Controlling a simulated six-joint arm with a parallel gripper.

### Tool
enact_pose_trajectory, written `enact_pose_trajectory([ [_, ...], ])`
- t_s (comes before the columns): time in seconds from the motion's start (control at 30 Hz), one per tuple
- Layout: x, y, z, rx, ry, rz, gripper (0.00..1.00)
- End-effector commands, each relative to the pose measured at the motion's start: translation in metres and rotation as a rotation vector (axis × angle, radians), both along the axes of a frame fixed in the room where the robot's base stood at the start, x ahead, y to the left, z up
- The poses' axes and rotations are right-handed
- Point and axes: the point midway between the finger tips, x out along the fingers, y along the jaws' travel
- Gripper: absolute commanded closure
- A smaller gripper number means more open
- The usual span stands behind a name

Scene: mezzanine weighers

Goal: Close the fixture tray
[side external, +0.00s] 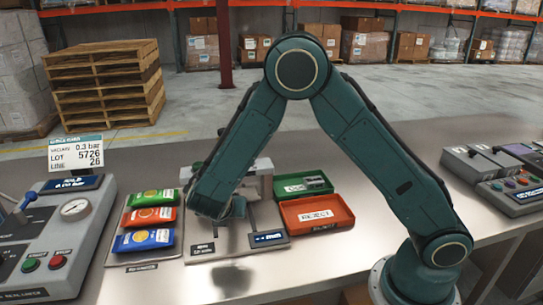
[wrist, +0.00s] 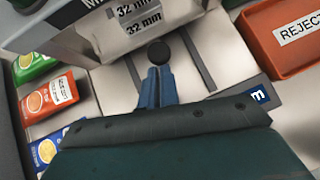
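The fixture (side external: 263,169) is a light grey unit on a flat base plate, mid-bench in the side view. In the wrist view its pale block (wrist: 112,46) carries "32 mm" labels. A round black knob (wrist: 158,53) stands in front of this block, over a pale surface with dark rails. I take this to be the fixture tray's knob, but the tray's edges are unclear. My gripper (wrist: 157,72) has its blue fingers together, with their tips at the knob's near edge; whether they touch it I cannot tell. My arm partly hides the fixture in the side view.
Left of the fixture, a tray (side external: 117,259) holds green, red and blue packs. To the right are a red REJECT bin (side external: 345,215) and a green bin (side external: 283,187). A gauge console (side external: 45,262) stands far left; another control unit (side external: 480,165) is far right.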

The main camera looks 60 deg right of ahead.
Motion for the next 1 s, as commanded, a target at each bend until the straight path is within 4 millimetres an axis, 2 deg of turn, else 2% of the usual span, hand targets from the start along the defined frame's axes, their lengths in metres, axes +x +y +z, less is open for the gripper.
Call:
enact_pose_trajectory([
  [0.03, 0.002, -0.008, 0.002, -0.012, -0.012, -0.013, 1.00],
  [0.27, -0.002, 0.000, 0.001, -0.010, -0.011, -0.010, 1.00],
  [0.6, -0.022, 0.038, 0.002, -0.002, -0.003, 0.003, 1.00],
  [1.0, -0.046, 0.080, 0.051, 0.001, -0.004, 0.002, 1.00],
])
